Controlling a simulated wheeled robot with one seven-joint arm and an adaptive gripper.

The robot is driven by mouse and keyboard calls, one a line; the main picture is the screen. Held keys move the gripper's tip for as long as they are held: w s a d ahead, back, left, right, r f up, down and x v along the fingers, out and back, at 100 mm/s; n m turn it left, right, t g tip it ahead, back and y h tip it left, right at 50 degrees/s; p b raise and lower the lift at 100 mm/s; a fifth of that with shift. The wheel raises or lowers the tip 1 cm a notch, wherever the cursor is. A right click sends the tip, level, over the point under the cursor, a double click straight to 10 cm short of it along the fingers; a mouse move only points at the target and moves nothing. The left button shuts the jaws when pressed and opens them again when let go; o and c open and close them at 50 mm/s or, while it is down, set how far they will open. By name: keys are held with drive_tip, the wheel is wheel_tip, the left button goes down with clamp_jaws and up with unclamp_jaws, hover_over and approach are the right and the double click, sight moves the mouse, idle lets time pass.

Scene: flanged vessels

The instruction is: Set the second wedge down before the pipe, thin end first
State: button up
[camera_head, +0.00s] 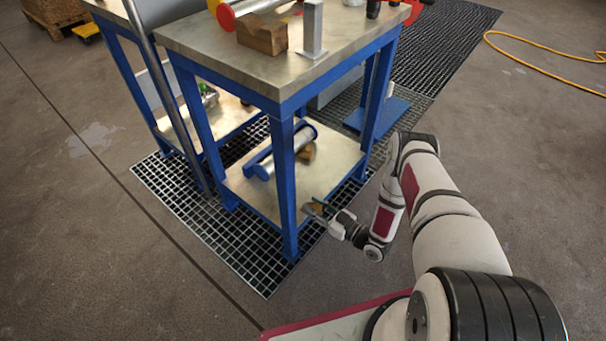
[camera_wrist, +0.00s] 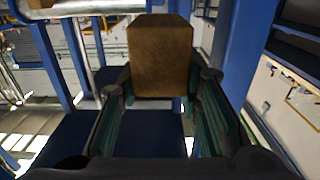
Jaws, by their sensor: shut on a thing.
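The second wedge (camera_wrist: 160,58), a brown wooden block, sits between the fingers of my gripper (camera_wrist: 160,88) in the wrist view. My gripper is shut on it. The pipe (camera_head: 283,155), a silver cylinder with blue ends, lies on that shelf, beyond my gripper to the upper left. Another wooden wedge (camera_head: 306,154) shows at the pipe's far right side, partly hidden.
Blue table legs (camera_head: 284,190) stand close to my gripper's left and behind it. The tabletop (camera_head: 240,70) above holds a wooden block (camera_head: 262,37), a grey post (camera_head: 313,28) and a red-ended cylinder. A yellow hose (camera_head: 530,66) lies on the floor at right.

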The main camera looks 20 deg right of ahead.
drive_tip(key=w+b, duration=0.2)
drive_tip(key=w, duration=0.3)
drive_tip(key=w+f+b, duration=0.1)
drive_tip(key=w+b, duration=0.1)
drive_tip(key=w, duration=0.2)
drive_tip(key=w+b, duration=0.2)
drive_tip(key=w, duration=0.3)
drive_tip(key=shift+w+d+f, duration=0.25)
drive_tip(key=shift+w+d, duration=0.05)
drive_tip(key=shift+d, duration=0.05)
drive_tip(key=shift+w+f+b, duration=0.25)
drive_tip(key=shift+f+b, duration=0.4)
drive_tip(key=shift+f, duration=0.25)
drive_tip(key=shift+w+f+b, duration=0.25)
drive_tip(key=shift+f+b, duration=0.35)
drive_tip(key=shift+f, duration=0.25)
drive_tip(key=shift+f, duration=0.15)
drive_tip(key=o, duration=1.1)
drive_tip(key=shift+o, duration=0.2)
drive_tip(key=shift+s+d, duration=0.1)
drive_tip(key=p+v, duration=0.4)
drive_tip(key=v, duration=0.7)
drive_tip(key=shift+s+d, duration=0.2)
drive_tip(key=shift+s, duration=0.15)
drive_tip(key=shift+d, duration=0.1)
